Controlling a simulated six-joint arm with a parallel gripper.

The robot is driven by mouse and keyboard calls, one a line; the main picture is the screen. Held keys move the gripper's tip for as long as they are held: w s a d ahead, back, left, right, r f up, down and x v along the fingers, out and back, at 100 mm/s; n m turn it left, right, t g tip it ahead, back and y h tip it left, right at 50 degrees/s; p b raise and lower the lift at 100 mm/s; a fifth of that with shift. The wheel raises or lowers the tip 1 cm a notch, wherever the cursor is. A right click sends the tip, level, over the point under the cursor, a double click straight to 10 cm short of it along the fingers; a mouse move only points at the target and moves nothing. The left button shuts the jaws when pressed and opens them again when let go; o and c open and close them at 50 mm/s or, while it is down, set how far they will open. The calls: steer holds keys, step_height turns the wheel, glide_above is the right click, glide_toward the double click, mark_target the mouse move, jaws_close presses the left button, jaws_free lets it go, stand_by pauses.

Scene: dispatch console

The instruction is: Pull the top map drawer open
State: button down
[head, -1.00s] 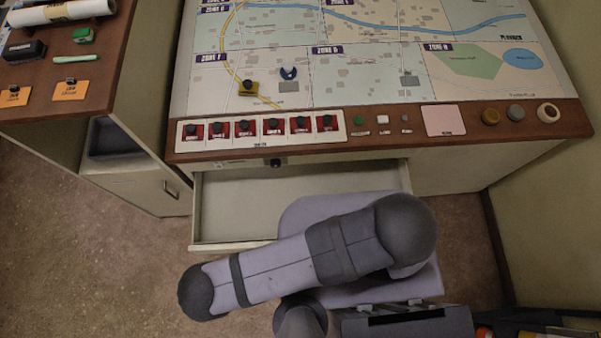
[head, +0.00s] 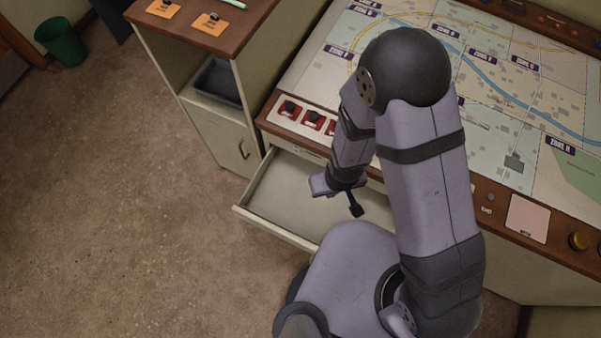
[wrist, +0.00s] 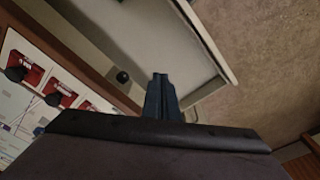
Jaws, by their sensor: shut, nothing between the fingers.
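The top map drawer (head: 275,196) is pulled out below the map console. Its pale interior looks empty where I can see it, and my arm hides its right part. My gripper (head: 355,209) appears over the open drawer in the head view, shut and empty. In the wrist view, the dark fingers (wrist: 160,90) are together in front of the drawer's pale floor (wrist: 155,35). I cannot tell how high they are above it. The drawer's front wall shows at the right in the wrist view.
Red switches (head: 312,119) line the console above. A side cabinet (head: 215,140) stands to the left, with a closed door and an open shelf. Floor (head: 110,220) in front is clear. A green bin (head: 61,42) stands far left.

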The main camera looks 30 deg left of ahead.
steer(key=w+d+r+m+b, duration=0.2)
steer(key=w+d+r+m, duration=0.1)
steer(key=w+d+r, duration=0.45)
steer(key=d+r+m+b, duration=0.1)
steer(key=d+r+m, duration=0.1)
steer(key=d, duration=0.3)
steer(key=m+g+b, duration=0.3)
steer(key=g+b, duration=0.2)
steer(key=b, duration=1)
glide_toward(298, 235)
step_height(298, 235, down, 5)
steer(key=shift+s+a+f+h+p, duration=0.1)
steer(key=shift+s+a+h+p, duration=0.1)
steer(key=shift+s, duration=0.2)
steer(key=shift+s+a+f+h+p, duration=0.1)
steer(key=shift+s+h+p, duration=0.1)
steer(key=shift+s, duration=0.2)
